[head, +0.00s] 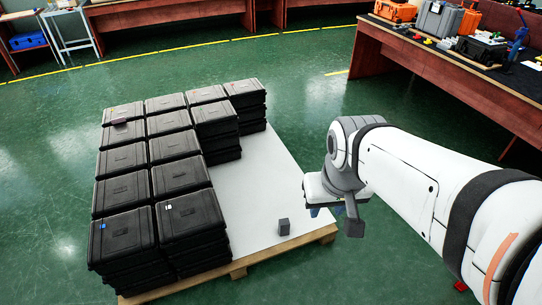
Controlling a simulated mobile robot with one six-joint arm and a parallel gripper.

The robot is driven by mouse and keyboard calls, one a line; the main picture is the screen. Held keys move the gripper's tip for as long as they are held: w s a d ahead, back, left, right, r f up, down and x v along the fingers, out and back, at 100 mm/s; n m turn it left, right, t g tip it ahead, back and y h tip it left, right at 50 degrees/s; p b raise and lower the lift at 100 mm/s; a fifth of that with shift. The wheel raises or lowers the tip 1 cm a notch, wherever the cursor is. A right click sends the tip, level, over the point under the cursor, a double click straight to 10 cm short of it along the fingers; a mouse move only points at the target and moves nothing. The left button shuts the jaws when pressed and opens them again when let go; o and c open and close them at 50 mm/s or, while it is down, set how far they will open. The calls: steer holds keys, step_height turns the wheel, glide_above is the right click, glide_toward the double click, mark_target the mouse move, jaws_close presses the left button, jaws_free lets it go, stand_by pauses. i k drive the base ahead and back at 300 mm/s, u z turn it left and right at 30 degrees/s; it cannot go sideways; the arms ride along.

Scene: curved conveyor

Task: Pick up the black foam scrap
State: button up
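A small dark block (284,227), which looks like the black foam scrap, sits on the white top sheet of the pallet (262,190), near its front edge. My gripper (352,222) is to the right of the block and apart from it, by the pallet's right edge. One dark finger hangs down in view. The other finger is not clearly seen, so I cannot tell whether the gripper is open or shut. Nothing is visibly held.
Stacks of black cases (128,232) fill the left and back of the pallet. A small brownish item (119,121) lies on one case. A wooden workbench (440,65) with cases and tools stands at the upper right. Green floor (300,90) is clear around the pallet.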

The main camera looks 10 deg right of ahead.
mark_target(283, 224)
steer(key=i, duration=0.9)
steer(key=z, duration=0.05)
